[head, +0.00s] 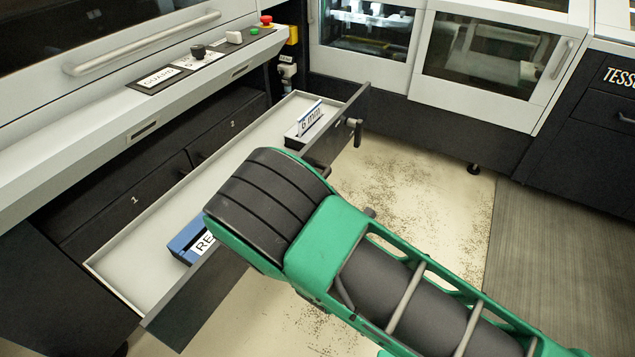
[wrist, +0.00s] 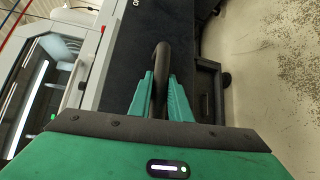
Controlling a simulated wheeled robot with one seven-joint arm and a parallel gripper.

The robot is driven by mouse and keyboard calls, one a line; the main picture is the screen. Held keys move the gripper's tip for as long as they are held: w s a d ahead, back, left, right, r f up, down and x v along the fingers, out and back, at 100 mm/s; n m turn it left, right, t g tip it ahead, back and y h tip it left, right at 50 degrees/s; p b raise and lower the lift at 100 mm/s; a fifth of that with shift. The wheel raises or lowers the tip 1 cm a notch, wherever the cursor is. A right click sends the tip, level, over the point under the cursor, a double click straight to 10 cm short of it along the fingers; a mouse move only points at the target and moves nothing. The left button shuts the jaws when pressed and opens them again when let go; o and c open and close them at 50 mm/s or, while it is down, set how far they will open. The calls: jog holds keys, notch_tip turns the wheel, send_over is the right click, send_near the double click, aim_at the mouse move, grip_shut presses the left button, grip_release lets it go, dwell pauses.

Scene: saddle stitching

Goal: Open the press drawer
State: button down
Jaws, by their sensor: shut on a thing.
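The press drawer (head: 140,255) is pulled well out of the press in the head view, with its pale inside showing. A blue block (head: 188,238) with a partly hidden label lies at its near end, and a "6 mm" holder (head: 308,122) stands at its far end. My gripper (wrist: 160,98) is shut on a dark bar handle (wrist: 161,62) in the wrist view, one green finger on each side of it. In the head view my arm hides the gripper, the handle and the middle of the drawer front.
Closed drawers marked 1 (head: 133,200) and 2 (head: 231,125) sit behind the open drawer. A control ledge with a red button (head: 266,20) runs above. A dark latch (head: 354,131) sticks out of the drawer front. Speckled floor (head: 425,190) in front is clear.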

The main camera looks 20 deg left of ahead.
jog(key=shift+w+d, duration=0.1)
jog(key=shift+d, duration=0.05)
jog(key=c, duration=1.6)
grip_release()
jog(key=shift+f, duration=0.1)
jog(key=shift+c, duration=0.2)
jog(key=shift+a, duration=0.2)
jog(key=shift+s, duration=0.25)
jog(key=v, duration=1)
jog(key=shift+d, duration=0.2)
jog(key=shift+s, duration=0.15)
